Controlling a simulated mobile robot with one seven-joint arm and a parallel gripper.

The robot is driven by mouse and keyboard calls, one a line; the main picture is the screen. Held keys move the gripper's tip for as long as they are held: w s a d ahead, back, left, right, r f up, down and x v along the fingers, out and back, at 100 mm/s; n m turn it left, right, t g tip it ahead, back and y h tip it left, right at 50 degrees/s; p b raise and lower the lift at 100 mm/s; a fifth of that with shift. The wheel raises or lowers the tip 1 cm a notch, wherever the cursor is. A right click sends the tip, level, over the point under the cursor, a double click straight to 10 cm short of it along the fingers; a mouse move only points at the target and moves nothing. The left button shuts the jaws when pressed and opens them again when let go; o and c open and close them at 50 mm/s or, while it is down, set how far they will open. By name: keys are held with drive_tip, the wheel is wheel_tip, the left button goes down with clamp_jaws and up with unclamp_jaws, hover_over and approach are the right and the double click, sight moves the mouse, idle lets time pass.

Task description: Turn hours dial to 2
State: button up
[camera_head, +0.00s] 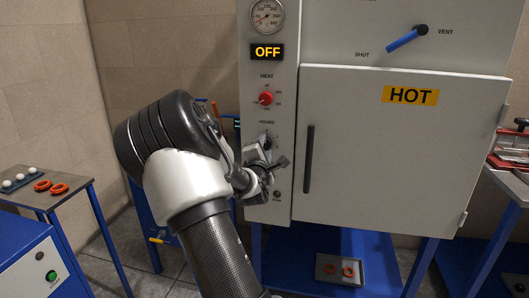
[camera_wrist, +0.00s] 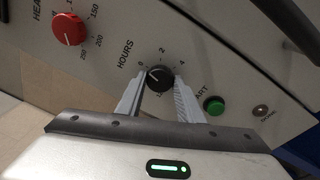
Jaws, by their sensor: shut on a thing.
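The black hours dial (camera_wrist: 160,77) is on the grey control panel, under the HOURS label and with 0, 2 and 4 printed around its upper side. Its white pointer mark shows on the left part of the knob, towards the 0 side; I cannot tell its exact reading. My gripper (camera_wrist: 158,82) is shut on the dial, one finger on each side of it. In the head view my gripper (camera_head: 266,158) is at the panel just below the HOURS label and hides most of the dial.
The red heat dial (camera_wrist: 69,29) is beside the hours dial, and the green start button (camera_wrist: 213,105) is on its other side. The OFF display (camera_head: 267,52) is above. The press door handle (camera_head: 309,160) stands out right of my gripper. A blue-handled vent lever (camera_head: 403,40) is higher up.

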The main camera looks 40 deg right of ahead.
drive_tip(key=m+b, duration=0.1)
drive_tip(key=m, duration=0.1)
drive_tip(key=m+b, duration=0.1)
drive_tip(key=b, duration=0.1)
drive_tip(key=m+b, duration=0.2)
drive_tip(key=shift+f+m+h, duration=0.3)
drive_tip(key=shift+h, duration=0.1)
drive_tip(key=shift+a+r+m+b, duration=0.15)
drive_tip(key=shift+m+b, duration=1.1)
drive_tip(key=shift+m, duration=0.85)
drive_tip(key=o, duration=1.1)
drive_tip(key=shift+c, duration=0.2)
drive_tip(key=shift+r, duration=0.1)
drive_tip(key=p+v, duration=0.2)
drive_tip(key=v, duration=1.5)
drive_tip(key=shift+a+f+p, duration=0.25)
drive_tip(key=shift+a+p, duration=0.05)
drive_tip(key=shift+p, duration=0.1)
drive_tip(key=shift+w, duration=0.15)
